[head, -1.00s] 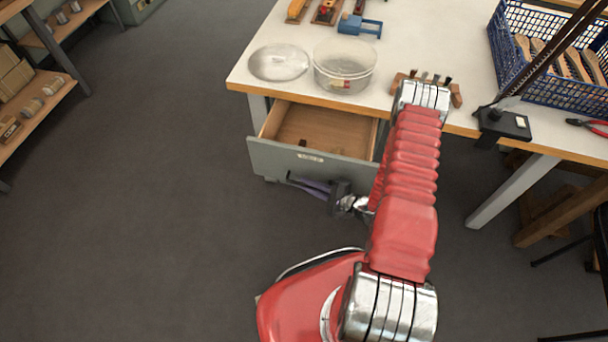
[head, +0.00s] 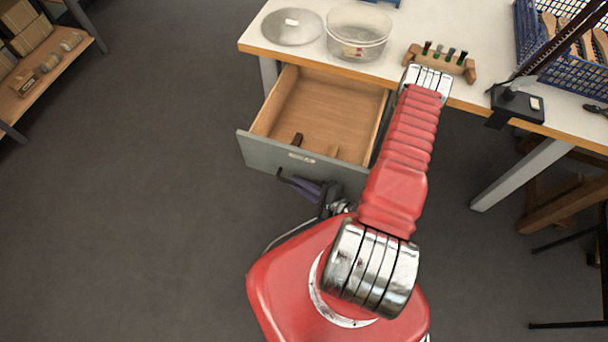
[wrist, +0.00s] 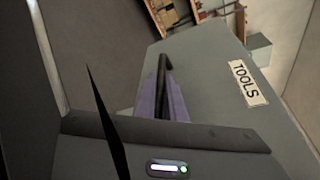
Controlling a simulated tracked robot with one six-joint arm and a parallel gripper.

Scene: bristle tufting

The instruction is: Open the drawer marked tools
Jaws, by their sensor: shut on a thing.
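The drawer (head: 335,102) under the bench is pulled well out, and its bare wooden inside shows. Its grey front (head: 268,152) carries a small pale label (head: 302,156), too small to read in the head view. In the wrist view the label (wrist: 247,83) reads TOOLS on the grey drawer front (wrist: 215,72). My gripper (head: 306,186) is at the front face of this drawer, its purple fingers (wrist: 168,103) shut on the dark bar handle (wrist: 164,66). Part of the handle is hidden by the fingers. The drawer's right side is partly behind my arm.
A small dark item (head: 298,139) lies in the drawer. On the bench (head: 395,62) above are a clear tub (head: 358,34), a round lid (head: 291,27), a wooden rack (head: 440,58) and a blue crate (head: 560,68). Grey floor (head: 150,200) is clear at left.

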